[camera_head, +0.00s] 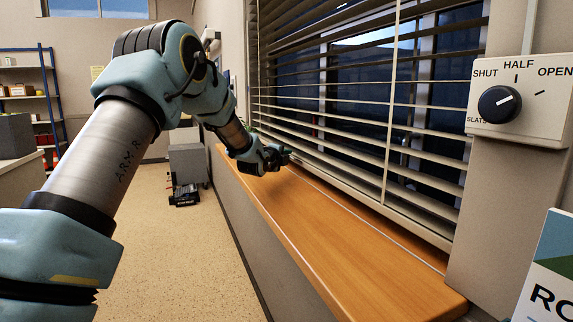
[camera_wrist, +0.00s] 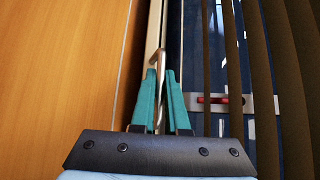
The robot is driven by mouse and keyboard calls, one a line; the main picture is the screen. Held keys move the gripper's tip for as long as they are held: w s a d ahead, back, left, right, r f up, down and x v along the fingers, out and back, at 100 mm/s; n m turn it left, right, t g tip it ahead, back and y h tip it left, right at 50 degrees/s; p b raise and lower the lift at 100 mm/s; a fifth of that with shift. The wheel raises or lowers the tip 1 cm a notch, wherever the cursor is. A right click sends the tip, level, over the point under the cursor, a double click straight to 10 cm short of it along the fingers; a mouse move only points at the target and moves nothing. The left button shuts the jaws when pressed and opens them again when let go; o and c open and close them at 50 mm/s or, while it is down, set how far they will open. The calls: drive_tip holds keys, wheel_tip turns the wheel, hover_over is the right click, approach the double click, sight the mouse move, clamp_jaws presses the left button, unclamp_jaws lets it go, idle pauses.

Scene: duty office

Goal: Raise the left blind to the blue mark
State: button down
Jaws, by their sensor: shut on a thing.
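A slatted blind (camera_head: 340,110) hangs over the window, its slats tilted so that dark glass shows between them. Its pale bottom rail (camera_head: 370,203) is close above the wooden sill. My gripper (camera_head: 284,157) is low at the far end of this blind, just above the sill. In the wrist view its teal fingers (camera_wrist: 161,100) are closed on a thin metal loop handle (camera_wrist: 158,62), beside a pale rail (camera_wrist: 153,28). The fingers hide part of the handle. I see no blue mark in either view.
The wooden sill (camera_head: 300,215) is bare and runs along beneath the blind. A slat dial (camera_head: 500,104) is on the wall box at right. A red handle (camera_wrist: 212,99) shows behind the slats in the wrist view. A grey cabinet (camera_head: 188,165) stands beyond the arm.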

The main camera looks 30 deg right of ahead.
wheel_tip(320, 180, up, 24)
drive_tip(key=p, duration=0.6)
drive_tip(key=shift+f, duration=0.15)
drive_tip(key=c, duration=0.9)
unclamp_jaws()
drive_tip(key=shift+f, duration=0.1)
drive_tip(key=b+v, duration=0.3)
drive_tip(key=v, duration=0.8)
drive_tip(key=shift+b, duration=0.35)
